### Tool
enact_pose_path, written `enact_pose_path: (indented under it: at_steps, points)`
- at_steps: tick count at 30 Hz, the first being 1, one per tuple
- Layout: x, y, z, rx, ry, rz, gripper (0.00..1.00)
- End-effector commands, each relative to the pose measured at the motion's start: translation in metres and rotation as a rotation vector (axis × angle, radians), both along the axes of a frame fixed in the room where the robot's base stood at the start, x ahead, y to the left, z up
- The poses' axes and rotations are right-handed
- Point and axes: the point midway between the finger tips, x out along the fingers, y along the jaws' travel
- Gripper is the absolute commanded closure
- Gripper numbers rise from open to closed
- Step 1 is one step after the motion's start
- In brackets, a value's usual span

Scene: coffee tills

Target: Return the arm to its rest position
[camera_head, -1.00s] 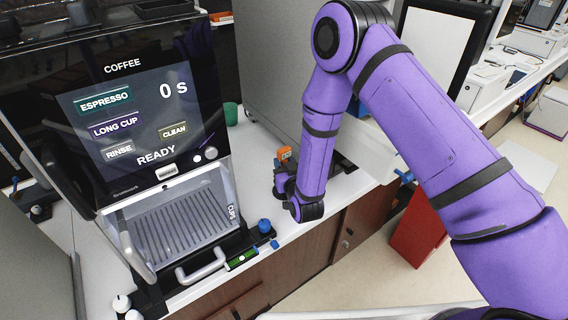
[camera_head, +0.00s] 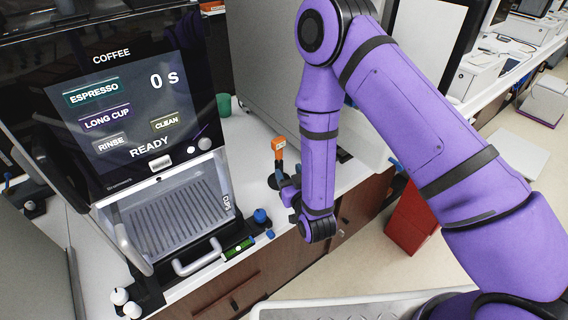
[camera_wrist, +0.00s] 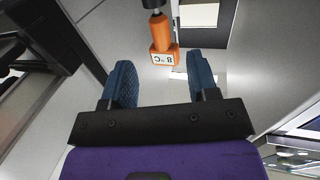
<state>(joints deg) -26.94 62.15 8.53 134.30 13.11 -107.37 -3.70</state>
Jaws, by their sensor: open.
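My purple arm reaches over the counter in the head view, its forearm hanging steeply down. My gripper (camera_wrist: 161,78) is open, with two blue fingers spread apart and nothing between their tips. In the head view the gripper (camera_head: 284,188) is small and partly hidden by my wrist, near the counter's front edge. An orange-topped device (camera_head: 278,145) with a small white label stands just behind it. The same orange-topped device (camera_wrist: 163,45) shows beyond the fingertips in the wrist view, apart from them.
The coffee machine (camera_head: 140,120) stands at left, its screen showing READY and 0 s. A blue-capped knob (camera_head: 260,215) and a green level display (camera_head: 239,248) are at its front. A green cup (camera_head: 224,104) stands behind. A red bin (camera_head: 410,222) is on the floor at right.

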Motion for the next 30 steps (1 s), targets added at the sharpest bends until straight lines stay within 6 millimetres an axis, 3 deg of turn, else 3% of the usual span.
enact_pose_path:
  at_steps: [6,20,25,30]
  points:
    - [-0.015,-0.005,0.0,0.0,0.001,0.0,0.46]
    - [-0.014,-0.005,0.001,-0.001,0.002,0.0,0.46]
    - [0.001,-0.008,0.019,-0.002,0.033,-0.007,0.46]
    - [0.027,-0.016,0.055,-0.01,0.109,-0.016,0.46]
